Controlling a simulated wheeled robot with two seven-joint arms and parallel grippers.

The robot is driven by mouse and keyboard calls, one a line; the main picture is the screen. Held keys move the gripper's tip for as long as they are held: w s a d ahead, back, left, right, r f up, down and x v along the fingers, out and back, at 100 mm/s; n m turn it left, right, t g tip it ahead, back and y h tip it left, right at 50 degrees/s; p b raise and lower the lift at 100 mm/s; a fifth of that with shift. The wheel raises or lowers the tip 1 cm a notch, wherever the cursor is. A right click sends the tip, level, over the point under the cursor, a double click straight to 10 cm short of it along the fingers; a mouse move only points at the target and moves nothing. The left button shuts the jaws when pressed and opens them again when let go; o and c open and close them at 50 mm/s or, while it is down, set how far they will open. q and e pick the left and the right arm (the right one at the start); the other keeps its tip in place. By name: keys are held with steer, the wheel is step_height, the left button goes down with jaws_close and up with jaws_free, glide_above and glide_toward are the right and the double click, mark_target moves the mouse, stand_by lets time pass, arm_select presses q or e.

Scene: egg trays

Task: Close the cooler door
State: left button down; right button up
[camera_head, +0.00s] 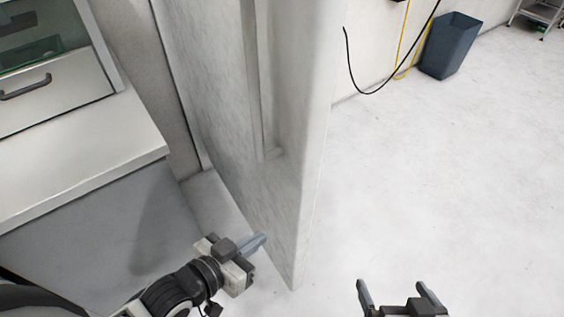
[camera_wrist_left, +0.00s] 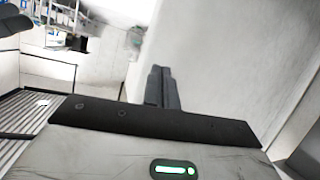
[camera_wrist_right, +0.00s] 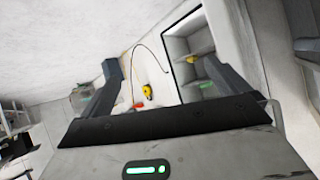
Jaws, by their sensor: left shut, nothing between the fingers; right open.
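The cooler door (camera_head: 225,120) stands open in the head view, a tall pale panel swung out over the floor. A long vertical recess runs down its face near the free edge. My left gripper (camera_head: 260,240) is shut and empty, low beside the door's face near its bottom corner; I cannot tell if it touches. In the left wrist view its closed fingers (camera_wrist_left: 162,85) lie in front of the pale door surface (camera_wrist_left: 220,60). My right gripper (camera_head: 400,290) is open and empty, right of the door over the floor. The right wrist view shows its spread fingers (camera_wrist_right: 165,80) and an open shelved compartment (camera_wrist_right: 195,45).
A white counter with a drawer (camera_head: 50,95) stands at the left, close to my left arm. A blue-grey bin (camera_head: 450,45) and a black hanging cable (camera_head: 370,92) are at the far wall. The floor (camera_head: 440,180) right of the door is clear.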

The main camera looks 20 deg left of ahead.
arm_select(q)
steer(key=w+a+r+m+t+h, duration=0.1)
steer(key=w+a+r+m+h, duration=0.15)
steer(key=a, duration=0.45)
steer(key=w+a+r+m+h, duration=0.2)
steer(key=a+r+h, duration=0.15)
steer(key=a, duration=0.25)
steer(key=b+x, duration=0.1)
steer(key=x, duration=1.2)
steer(key=shift+w+d, duration=0.2)
steer(key=shift+w, duration=0.1)
steer(key=shift+f, duration=0.2)
